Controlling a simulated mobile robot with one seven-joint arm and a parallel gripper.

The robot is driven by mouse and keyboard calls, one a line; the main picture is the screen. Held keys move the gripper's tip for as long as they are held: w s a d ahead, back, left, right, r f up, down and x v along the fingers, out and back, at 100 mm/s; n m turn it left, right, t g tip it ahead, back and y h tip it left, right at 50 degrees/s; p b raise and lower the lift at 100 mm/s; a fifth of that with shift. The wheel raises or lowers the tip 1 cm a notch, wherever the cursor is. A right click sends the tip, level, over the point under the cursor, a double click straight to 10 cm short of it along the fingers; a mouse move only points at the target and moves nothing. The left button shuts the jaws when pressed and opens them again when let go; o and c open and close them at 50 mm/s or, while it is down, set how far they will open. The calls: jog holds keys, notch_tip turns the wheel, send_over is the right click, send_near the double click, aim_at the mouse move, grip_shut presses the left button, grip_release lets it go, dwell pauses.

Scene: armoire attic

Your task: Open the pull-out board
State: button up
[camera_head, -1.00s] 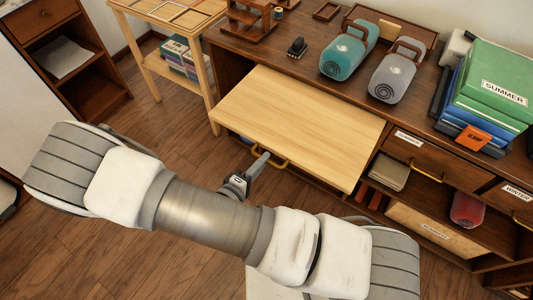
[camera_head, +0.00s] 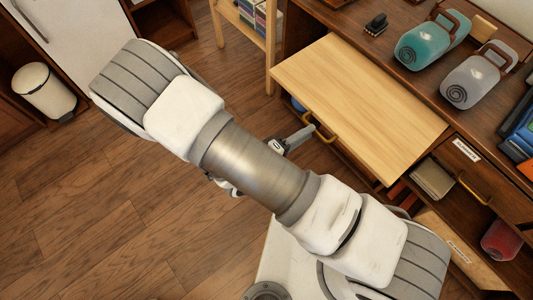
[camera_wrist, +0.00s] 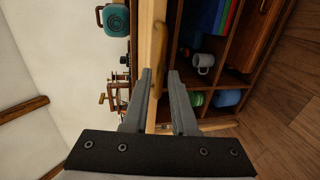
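The pull-out board (camera_head: 350,100) is a pale wooden panel that sticks out from the front of the dark desk. A brass handle (camera_head: 333,142) sits under its front edge. My gripper (camera_head: 309,131) is at the left end of this handle, partly hidden behind my arm. In the wrist view, the fingers (camera_wrist: 160,75) are apart, with the board's pale edge (camera_wrist: 152,45) running between and beyond them. I see nothing clamped between the fingers, and contact with the handle is unclear.
Teal (camera_head: 425,45) and grey (camera_head: 472,80) rolled containers stand on the desktop (camera_head: 385,60). A drawer with a brass handle (camera_head: 474,188) is right of the board. A mug (camera_wrist: 203,62) sits in the shelving below. A bin (camera_head: 45,92) stands far left. Floor (camera_head: 130,210) on the left is clear.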

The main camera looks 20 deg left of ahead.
jog(key=p+v, duration=0.2)
jog(key=v, duration=1.3)
jog(key=shift+s, duration=0.2)
jog(key=shift+r, duration=0.1)
